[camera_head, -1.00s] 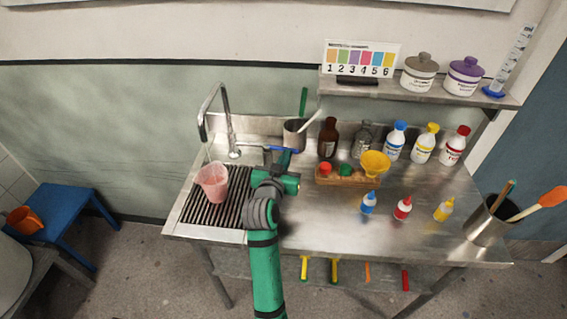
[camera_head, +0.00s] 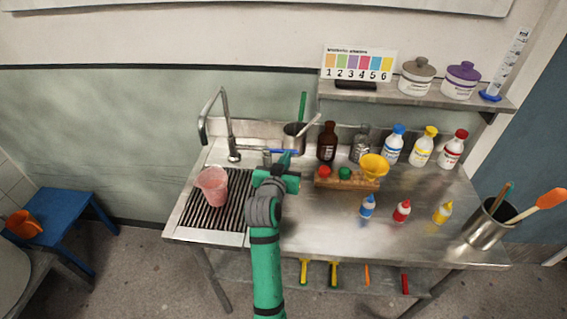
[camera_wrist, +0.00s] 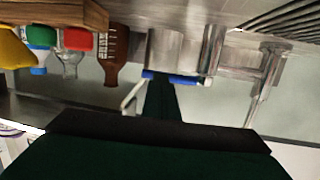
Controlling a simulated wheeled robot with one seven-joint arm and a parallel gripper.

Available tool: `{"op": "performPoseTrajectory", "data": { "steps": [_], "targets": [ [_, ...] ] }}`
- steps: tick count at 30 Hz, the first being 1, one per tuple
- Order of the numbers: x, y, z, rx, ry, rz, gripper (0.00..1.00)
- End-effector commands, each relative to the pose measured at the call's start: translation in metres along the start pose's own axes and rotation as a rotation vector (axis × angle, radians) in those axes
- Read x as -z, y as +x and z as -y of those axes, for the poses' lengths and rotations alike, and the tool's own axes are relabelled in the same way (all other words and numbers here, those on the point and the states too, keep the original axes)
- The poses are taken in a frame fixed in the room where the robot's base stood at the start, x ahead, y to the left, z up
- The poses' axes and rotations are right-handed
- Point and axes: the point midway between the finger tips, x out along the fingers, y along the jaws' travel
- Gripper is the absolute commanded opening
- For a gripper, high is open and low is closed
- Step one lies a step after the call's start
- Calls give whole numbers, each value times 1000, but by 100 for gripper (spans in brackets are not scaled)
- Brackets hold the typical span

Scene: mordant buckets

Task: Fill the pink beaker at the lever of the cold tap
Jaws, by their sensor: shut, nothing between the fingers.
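The pink beaker (camera_head: 212,186) stands upright on the slatted drain at the sink's left, below the tap's spout end. Its contents cannot be made out. The tap (camera_head: 229,125) has a tall bent metal spout. Its blue lever (camera_head: 286,151) sticks out to the right. My gripper (camera_head: 285,160) is shut and empty at the lever, right of the beaker. In the wrist view, the blue lever (camera_wrist: 190,79) lies across the tip of my dark fingers (camera_wrist: 163,80). Whether they touch cannot be told. No water stream is visible.
A metal pot with tools (camera_head: 293,136) stands just behind the lever. A wooden rack (camera_head: 345,183) with a yellow funnel (camera_head: 374,165) is to the right. Several bottles line the back, and small dropper bottles stand in front. The steel worktop (camera_head: 320,220) is clear at front.

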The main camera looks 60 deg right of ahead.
Motion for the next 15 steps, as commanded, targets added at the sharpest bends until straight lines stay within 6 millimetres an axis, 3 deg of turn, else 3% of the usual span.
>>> {"op": "performPoseTrajectory", "data": {
  "steps": [1,5,15],
  "targets": [
    [4,4,-11,-19,5,-8,0],
    [4,-8,-12,-19,4,-9,0],
    [2,-80,-3,7,-3,-7,0]
  ]
}}
